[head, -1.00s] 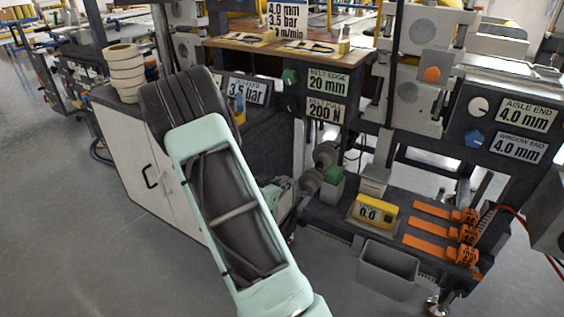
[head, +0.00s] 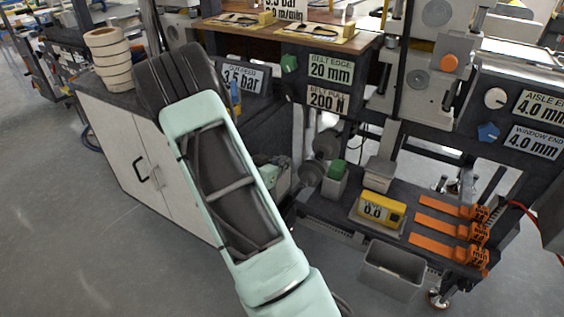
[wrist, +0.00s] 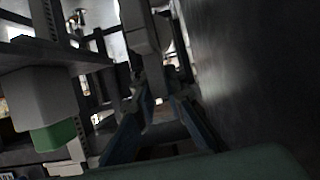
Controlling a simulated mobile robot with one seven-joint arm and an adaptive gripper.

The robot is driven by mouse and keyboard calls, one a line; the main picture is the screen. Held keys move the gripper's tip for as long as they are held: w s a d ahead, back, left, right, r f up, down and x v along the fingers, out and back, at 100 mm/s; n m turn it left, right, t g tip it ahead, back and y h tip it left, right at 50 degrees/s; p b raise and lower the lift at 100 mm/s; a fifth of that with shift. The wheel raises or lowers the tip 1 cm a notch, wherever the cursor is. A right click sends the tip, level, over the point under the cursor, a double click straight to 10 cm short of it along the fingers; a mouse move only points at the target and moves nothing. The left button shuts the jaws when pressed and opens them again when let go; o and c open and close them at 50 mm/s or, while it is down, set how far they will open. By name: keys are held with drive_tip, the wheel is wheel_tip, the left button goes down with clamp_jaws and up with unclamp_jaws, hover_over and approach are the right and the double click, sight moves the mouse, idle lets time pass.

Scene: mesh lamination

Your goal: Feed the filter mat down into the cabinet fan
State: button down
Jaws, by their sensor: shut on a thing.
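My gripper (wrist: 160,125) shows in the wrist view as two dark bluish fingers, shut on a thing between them. That thing is dim and small in the picture; I take it for the filter mat (wrist: 165,133), but its edges are unclear. A dark green surface runs along the bottom of the wrist view; I cannot tell what it is. In the head view my own arm hides the fingers and what they hold. The cabinet fan cannot be made out for sure in either view.
A dark upright panel (wrist: 255,75) fills the wrist view's right side, close by. A green-topped grey box (head: 335,178) and a yellow meter (head: 381,210) stand on the low shelf, a grey bin (head: 393,270) before it. The white cabinet (head: 130,150) is left of my arm.

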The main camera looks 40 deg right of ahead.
drive_tip(key=b, duration=0.4)
hover_over(282, 198)
drive_tip(key=w, duration=0.1)
drive_tip(key=shift+w+d+f, duration=0.1)
drive_tip(key=shift+d+f, duration=0.15)
drive_tip(key=shift+f, duration=0.95)
drive_tip(key=shift+w+d+f, duration=0.1)
drive_tip(key=shift+d+f, duration=0.1)
drive_tip(key=shift+f, duration=1)
drive_tip(key=shift+f+p, duration=0.1)
drive_tip(key=shift+p, duration=0.25)
drive_tip(key=shift+f+b, duration=3.2)
drive_tip(key=shift+f, duration=2.5)
drive_tip(key=c, duration=1.9)
unclamp_jaws()
drive_tip(key=shift+s+a, duration=0.1)
